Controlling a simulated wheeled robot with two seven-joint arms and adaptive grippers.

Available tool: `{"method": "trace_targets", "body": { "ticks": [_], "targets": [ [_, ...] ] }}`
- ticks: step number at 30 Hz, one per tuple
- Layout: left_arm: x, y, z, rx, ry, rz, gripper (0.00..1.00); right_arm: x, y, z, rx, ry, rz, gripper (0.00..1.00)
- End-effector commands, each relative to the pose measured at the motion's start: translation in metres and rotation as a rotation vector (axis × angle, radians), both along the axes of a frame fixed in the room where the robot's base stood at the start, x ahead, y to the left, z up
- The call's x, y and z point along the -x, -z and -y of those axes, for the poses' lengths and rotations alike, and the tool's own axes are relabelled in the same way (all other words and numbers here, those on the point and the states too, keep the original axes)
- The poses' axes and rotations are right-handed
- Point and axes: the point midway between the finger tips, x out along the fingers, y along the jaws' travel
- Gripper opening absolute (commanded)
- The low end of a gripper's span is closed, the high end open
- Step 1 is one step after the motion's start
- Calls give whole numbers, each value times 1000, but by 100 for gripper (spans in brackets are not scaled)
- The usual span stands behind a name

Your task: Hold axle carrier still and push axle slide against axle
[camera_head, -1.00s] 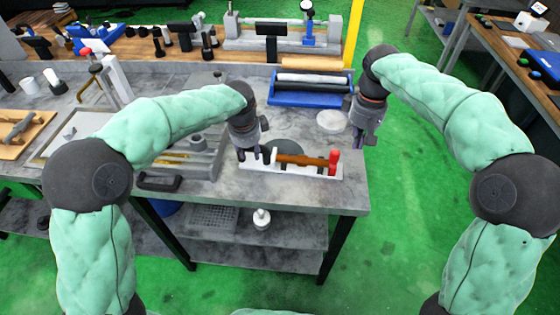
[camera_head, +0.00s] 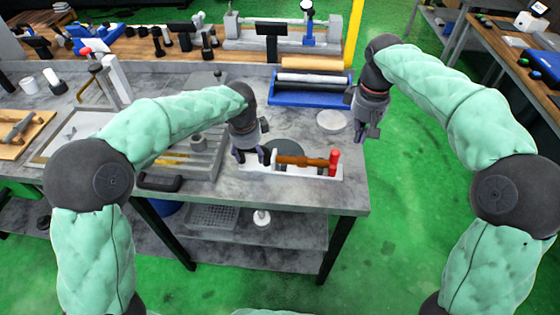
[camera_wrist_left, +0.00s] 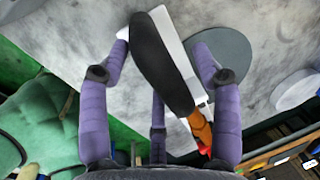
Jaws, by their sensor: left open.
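The axle carrier (camera_head: 310,172) is a long white base lying near the front edge of the grey table. A brown axle (camera_head: 302,161) lies along it, with a red upright part, seemingly the axle slide (camera_head: 334,162), at its right end. My left gripper (camera_head: 252,157) is open at the carrier's left end. In the left wrist view its purple fingers stand apart around a black block (camera_wrist_left: 158,62) on the white base. The brown axle (camera_wrist_left: 199,126) shows beyond the block. My right gripper (camera_head: 367,133) hangs right of the carrier, apart from the slide; its finger opening is unclear.
A dark grey disc (camera_head: 285,147) lies behind the carrier, and a pale disc (camera_head: 332,120) lies to its right. A blue tray (camera_head: 300,100) with rollers stands at the back. A grey fixture with a black handle (camera_head: 160,181) is left of my left gripper.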

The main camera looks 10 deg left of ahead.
Motion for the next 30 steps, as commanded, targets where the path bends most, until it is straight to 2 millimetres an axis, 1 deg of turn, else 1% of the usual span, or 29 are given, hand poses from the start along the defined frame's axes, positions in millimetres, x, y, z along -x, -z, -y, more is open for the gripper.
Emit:
{"method": "trace_targets", "body": {
  "ticks": [4, 7, 15, 21, 25, 30],
  "targets": [
    [0, -5, 0, 1, -1, 4, 64, 0, 0, 0, 0, 0, 0, 0],
    [1, -13, 0, 1, -1, 5, 64, 0, 0, 0, 0, 0, 0, 0],
    [9, -51, 0, 1, -1, 5, 64, 0, 0, 0, 0, 0, 0, 0],
    [14, -71, 0, 0, 0, 1, 64, 0, 0, 0, 0, 0, 0, 0],
    [15, -78, 0, 1, 0, 1, 64, 0, 0, 0, 0, 0, 0, 0],
    [16, -79, 0, 0, 0, 0, 64, 0, 0, 0, 0, 0, 0, 0]
  ]
}}
